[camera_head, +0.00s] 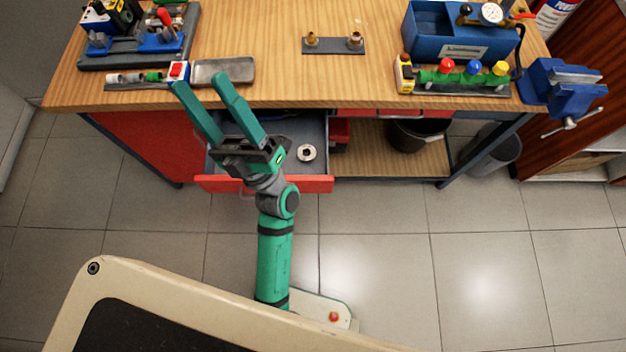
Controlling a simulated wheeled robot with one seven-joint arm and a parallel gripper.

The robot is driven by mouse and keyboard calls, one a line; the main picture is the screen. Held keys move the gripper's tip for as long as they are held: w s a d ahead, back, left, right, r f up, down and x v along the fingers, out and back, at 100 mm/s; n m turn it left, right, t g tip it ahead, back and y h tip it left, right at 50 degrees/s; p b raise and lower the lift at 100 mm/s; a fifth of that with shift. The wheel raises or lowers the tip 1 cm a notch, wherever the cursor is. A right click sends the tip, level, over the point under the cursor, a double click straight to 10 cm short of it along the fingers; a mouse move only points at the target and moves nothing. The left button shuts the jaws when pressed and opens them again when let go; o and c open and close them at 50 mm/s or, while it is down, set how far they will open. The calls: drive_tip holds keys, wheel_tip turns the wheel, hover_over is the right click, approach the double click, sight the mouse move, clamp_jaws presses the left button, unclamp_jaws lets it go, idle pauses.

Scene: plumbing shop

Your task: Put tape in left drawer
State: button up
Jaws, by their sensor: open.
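The left drawer (315,184) under the workbench is pulled open, with a red front and a grey inside. A small white roll with a dark centre, which looks like the tape (306,153), lies on the right side of the drawer floor. My gripper (197,80) is open, with its two green fingers spread and nothing seen between them. The fingers reach across the left part of the drawer, and their tips show over the bench's front edge, apart from the tape. My arm hides part of the drawer.
The wooden workbench (300,85) holds a grey metal tray (224,71) close to my fingertips. A blue toolbox (445,35), a green valve manifold (455,78) and a blue vise (562,85) stand to the right. A dark bucket (418,136) sits on the lower shelf. Open tiled floor lies in front.

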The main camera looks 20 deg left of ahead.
drive_tip(key=d+f+m+t+h, duration=0.4)
drive_tip(key=d+f+m+h, duration=0.35)
drive_tip(key=m+h, duration=0.4)
drive_tip(key=d+f+m+t+h, duration=0.4)
drive_tip(key=d+f+m+h, duration=0.2)
drive_tip(key=f+m+h, duration=0.5)
drive_tip(key=s+d+f+m+g+h, duration=0.1)
drive_tip(key=s+d+f+g+h, duration=0.2)
drive_tip(key=s+d+f+g, duration=0.5)
drive_tip(key=s+d+f, duration=0.2)
drive_tip(key=s+f, duration=0.3)
drive_tip(key=shift+s+m, duration=0.25)
drive_tip(key=shift+m, duration=0.1)
drive_tip(key=shift+d, duration=0.1)
